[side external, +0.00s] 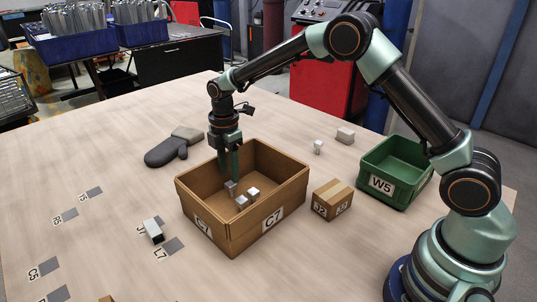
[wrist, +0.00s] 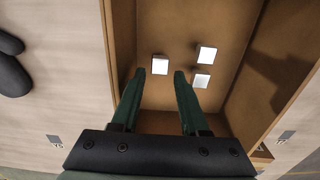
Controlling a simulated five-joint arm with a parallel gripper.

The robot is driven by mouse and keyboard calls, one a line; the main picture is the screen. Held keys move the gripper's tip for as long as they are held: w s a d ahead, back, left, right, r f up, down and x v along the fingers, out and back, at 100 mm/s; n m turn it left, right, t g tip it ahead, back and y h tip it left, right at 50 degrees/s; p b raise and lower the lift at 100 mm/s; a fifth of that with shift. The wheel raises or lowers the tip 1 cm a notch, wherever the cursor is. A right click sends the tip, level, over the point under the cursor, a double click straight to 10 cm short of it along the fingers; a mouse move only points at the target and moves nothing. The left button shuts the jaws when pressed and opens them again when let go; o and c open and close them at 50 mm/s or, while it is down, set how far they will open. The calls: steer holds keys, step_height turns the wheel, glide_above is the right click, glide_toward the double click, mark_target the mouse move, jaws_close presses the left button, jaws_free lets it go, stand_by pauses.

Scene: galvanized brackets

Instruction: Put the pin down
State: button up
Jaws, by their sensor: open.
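My gripper (side external: 229,172) points down into the open cardboard box labelled C7 (side external: 285,208), its green fingers inside the walls. In the wrist view the fingers (wrist: 158,76) are spread apart and hold nothing. Three small grey metal pieces with pale tops are in the box: one near the fingertips (side external: 231,187), one in front (side external: 241,201) and one to the right (side external: 253,192). In the wrist view one piece (wrist: 160,65) shows between the fingertips, and the other two lie right of them. I cannot tell which is the pin.
A small closed carton (side external: 331,200) and a green bin labelled W5 (side external: 383,186) stand right of the box. Two pale pieces (side external: 345,135) (side external: 318,147) lie behind. A dark glove (side external: 167,152) lies left, and a metal block (side external: 153,231) sits front left. The left tabletop is mostly clear.

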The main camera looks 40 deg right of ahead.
step_height(320, 180, up, 6)
step_height(320, 180, up, 6)
steer(key=r+m+t, duration=0.1)
steer(key=m, duration=0.2)
glide_above(230, 183)
steer(key=s+d, duration=0.2)
steer(key=s, duration=0.1)
steer(key=s+d+r+m+t, duration=0.1)
steer(key=s+d+r+m, duration=0.1)
steer(key=s+r+m, duration=0.3)
steer(key=s+d+m+t, duration=0.3)
steer(key=s+m, duration=0.7)
steer(key=s, duration=0.4)
steer(key=shift+s+d+f+t, duration=0.15)
steer(key=shift+s+d+t, duration=0.15)
steer(key=shift+d, duration=0.05)
